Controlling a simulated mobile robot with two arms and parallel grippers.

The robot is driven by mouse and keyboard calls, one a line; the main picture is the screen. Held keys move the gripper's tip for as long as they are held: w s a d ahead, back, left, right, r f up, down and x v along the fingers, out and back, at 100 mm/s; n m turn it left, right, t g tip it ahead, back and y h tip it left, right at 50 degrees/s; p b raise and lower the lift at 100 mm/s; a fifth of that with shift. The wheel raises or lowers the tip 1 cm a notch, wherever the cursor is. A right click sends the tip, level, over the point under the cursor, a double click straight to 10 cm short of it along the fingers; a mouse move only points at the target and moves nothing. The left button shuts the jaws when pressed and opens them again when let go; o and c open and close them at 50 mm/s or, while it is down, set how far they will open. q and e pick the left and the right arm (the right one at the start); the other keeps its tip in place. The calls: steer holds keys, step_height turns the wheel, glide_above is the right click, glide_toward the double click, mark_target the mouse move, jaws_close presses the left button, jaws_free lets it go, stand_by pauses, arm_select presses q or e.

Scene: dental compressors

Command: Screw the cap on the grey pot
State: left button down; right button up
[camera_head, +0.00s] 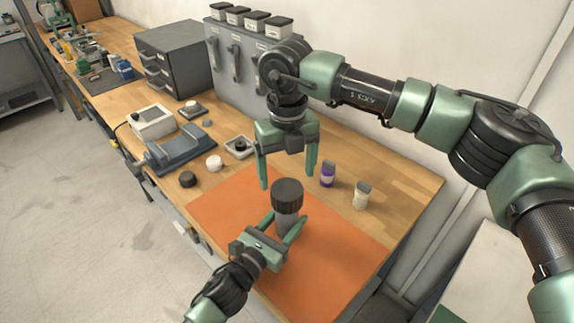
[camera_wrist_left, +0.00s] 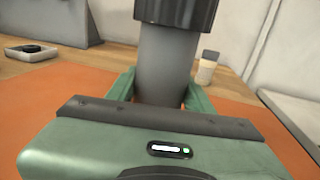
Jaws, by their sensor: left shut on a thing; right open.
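The grey pot (camera_head: 287,224) stands upright over the orange mat (camera_head: 340,262), and it fills the middle of the left wrist view (camera_wrist_left: 166,65). A black ribbed cap (camera_head: 287,193) sits on top of the pot; whether it is threaded tight I cannot tell. My left gripper (camera_head: 284,228) comes in low from the front left and is shut on the pot's body, one finger on each side. My right gripper (camera_head: 289,177) points down just above and behind the cap in the picture, its fingers spread wide and empty.
A purple-labelled bottle (camera_head: 328,174) and a white bottle (camera_head: 362,195) stand right of the mat. A black lid (camera_head: 188,179), a white lid (camera_head: 214,162) and a small tray (camera_head: 239,147) lie to the left. A grey drawer cabinet (camera_head: 175,58) stands behind. The mat's front right is clear.

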mark_target(287, 188)
arm_select(q)
steer(key=shift+f, duration=0.1)
arm_select(e)
steer(key=n, duration=0.7)
steer(key=shift+r, duration=0.4)
steer(key=n, duration=0.6)
steer(key=shift+r+n, duration=0.3)
steer(key=shift+f, duration=0.15)
steer(key=shift+f, duration=3.9)
steer(key=c, duration=1.5)
steer(key=o, duration=1.7)
steer(key=shift+c, duration=0.2)
step_height(287, 188, up, 12)
